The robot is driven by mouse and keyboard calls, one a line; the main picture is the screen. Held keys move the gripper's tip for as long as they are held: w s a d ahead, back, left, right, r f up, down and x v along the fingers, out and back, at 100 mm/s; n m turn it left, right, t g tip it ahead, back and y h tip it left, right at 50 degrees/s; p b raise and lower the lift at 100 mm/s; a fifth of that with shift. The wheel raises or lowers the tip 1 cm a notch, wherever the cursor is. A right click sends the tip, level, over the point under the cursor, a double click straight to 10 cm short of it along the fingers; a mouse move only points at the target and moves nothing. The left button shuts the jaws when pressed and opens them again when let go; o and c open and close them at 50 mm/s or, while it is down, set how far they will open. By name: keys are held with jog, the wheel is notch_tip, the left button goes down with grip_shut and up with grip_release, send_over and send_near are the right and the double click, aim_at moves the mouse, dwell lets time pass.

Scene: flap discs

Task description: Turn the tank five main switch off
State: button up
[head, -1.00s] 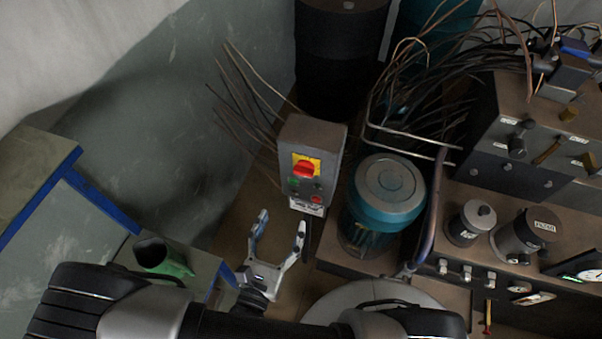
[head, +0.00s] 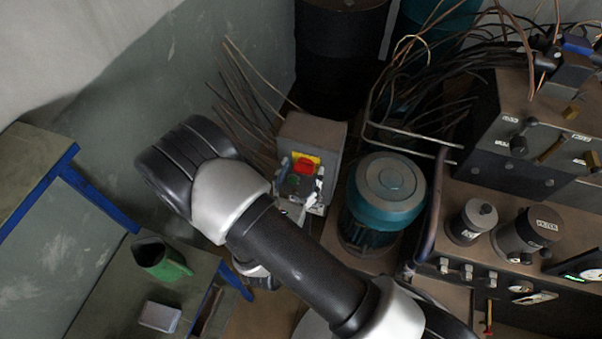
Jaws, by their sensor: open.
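A grey switch box (head: 314,133) stands left of the teal-topped tank. On its front is a red rotary switch (head: 304,165) on a yellow plate. My gripper (head: 302,177) is open in front of the box. One finger shows at the left edge of the yellow plate and the other at its lower right. The red knob lies between and just above the fingertips; I cannot tell whether they touch it. The lower front of the box, with its buttons and label, is partly hidden by the gripper. The label on the switch is too small to read.
The teal-topped tank (head: 389,190) stands close to the right of the box, with a metal tube frame beside it. Loose wires (head: 248,105) stick out at the left.

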jog(key=shift+c, duration=0.2)
jog(key=c, duration=1)
jog(key=shift+n, duration=0.4)
jog(key=n+p, duration=0.1)
jog(key=n, duration=0.2)
jog(key=shift+n, duration=0.3)
jog(key=n+p, duration=0.1)
jog(key=n, duration=0.3)
jog(key=shift+a+n+p, duration=0.1)
jog(key=shift+n+p, duration=0.2)
jog(key=shift+p, duration=0.1)
jog(key=n+p, duration=0.1)
jog(key=n, duration=0.3)
jog(key=shift+f, duration=0.1)
jog(key=shift+f+n+p, duration=0.1)
jog(key=shift+n+p, duration=0.35)
jog(key=shift+n, duration=2.05)
